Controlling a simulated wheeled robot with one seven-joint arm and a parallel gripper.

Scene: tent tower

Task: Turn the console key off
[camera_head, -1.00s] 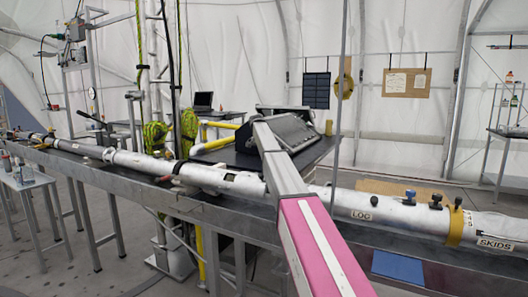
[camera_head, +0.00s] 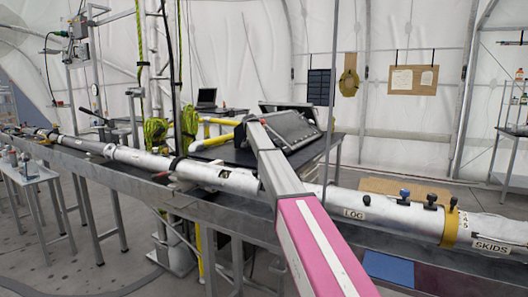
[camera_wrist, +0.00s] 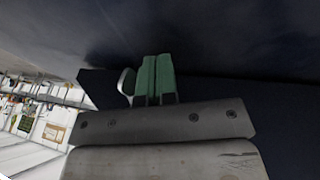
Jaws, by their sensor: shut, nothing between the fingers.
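The console (camera_head: 296,128) is a dark sloped panel on a black-topped table in the head view, partly hidden behind my grey and pink arm. I cannot make out its key in the head view. In the wrist view, my gripper (camera_wrist: 156,62) has green fingers pressed together, shut and empty. A small pale rounded part (camera_wrist: 126,82) shows just left of the fingers; I cannot tell whether it is the key. A dark surface (camera_wrist: 220,45) fills most of the wrist view beyond the fingertips. The gripper is not visible in the head view.
A long silver tube (camera_head: 385,208) marked LOG and SKIDS lies on a metal rail bench across the head view, below my arm. A blue mat (camera_head: 388,268) lies in front. A thin vertical pole (camera_head: 333,100) stands near the console. A laptop (camera_head: 207,97) sits behind.

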